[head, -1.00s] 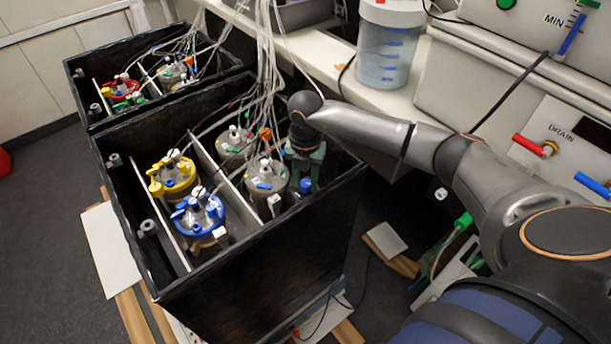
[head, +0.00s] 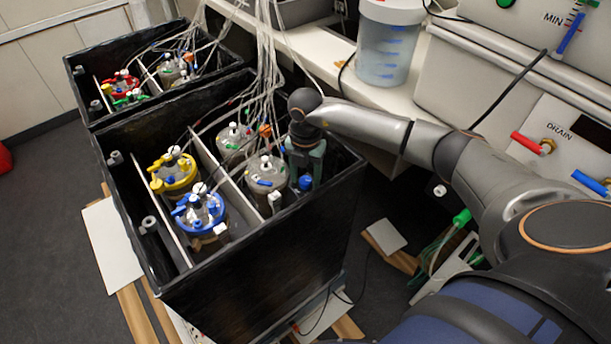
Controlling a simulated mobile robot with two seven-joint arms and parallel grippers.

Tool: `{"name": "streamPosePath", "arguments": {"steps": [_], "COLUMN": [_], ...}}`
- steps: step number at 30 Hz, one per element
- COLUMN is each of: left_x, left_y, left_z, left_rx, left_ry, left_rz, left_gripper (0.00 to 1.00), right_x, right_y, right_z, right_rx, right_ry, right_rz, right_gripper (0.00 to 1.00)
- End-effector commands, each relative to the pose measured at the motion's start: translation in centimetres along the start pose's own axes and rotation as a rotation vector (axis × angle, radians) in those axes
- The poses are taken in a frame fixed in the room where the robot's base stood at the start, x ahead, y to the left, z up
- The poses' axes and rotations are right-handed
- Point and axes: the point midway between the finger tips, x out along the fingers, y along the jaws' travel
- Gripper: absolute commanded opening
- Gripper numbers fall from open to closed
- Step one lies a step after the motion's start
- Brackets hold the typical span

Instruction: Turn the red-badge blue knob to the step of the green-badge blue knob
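My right gripper (head: 304,172) points down into the back right corner of the near black box (head: 262,262). A small blue knob (head: 305,184) shows right at its fingertips; whether the fingers touch it I cannot tell. The opening between the fingers is not clear. A blue knob on a vessel lid also shows as a blue piece (head: 264,182) to the left of the gripper. No red or green badge can be made out beside these blue parts. My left gripper is not in view.
The near box holds a blue-ringed vessel (head: 200,213), a yellow-ringed vessel (head: 175,172) and grey-lidded vessels (head: 267,172). White tubes (head: 268,60) hang close to my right wrist. A second black box (head: 160,50) stands behind. A clear canister (head: 386,50) stands on the shelf.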

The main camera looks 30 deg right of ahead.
Motion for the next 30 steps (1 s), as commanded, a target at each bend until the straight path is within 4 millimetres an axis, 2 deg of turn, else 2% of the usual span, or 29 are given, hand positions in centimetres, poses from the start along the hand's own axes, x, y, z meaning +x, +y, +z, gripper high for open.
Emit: {"name": "streamPosePath", "arguments": {"steps": [2, 9, 13, 17, 24, 30], "left_x": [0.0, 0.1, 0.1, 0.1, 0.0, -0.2], "left_y": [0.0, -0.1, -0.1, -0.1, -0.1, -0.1], "left_z": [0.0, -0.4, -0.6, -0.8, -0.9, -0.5], "left_rx": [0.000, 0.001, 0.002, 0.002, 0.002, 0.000], "left_ry": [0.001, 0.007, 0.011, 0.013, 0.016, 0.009], "left_rz": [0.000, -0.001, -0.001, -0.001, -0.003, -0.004], "left_gripper": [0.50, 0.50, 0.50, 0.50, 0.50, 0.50], "right_x": [0.0, 0.0, -0.9, -3.2, -8.5, -11.5], "right_y": [0.0, 0.0, 0.0, 0.0, 0.1, 0.1], "right_z": [0.0, 0.0, 0.0, 0.1, 0.1, 0.0], "right_rx": [0.000, -0.001, 0.000, -0.002, -0.001, 0.000], "right_ry": [0.000, 0.001, 0.000, -0.003, -0.003, -0.001], "right_rz": [-0.001, -0.001, 0.001, 0.003, 0.004, 0.002], "right_gripper": [0.67, 0.67, 0.67, 0.67, 0.67, 0.67]}}
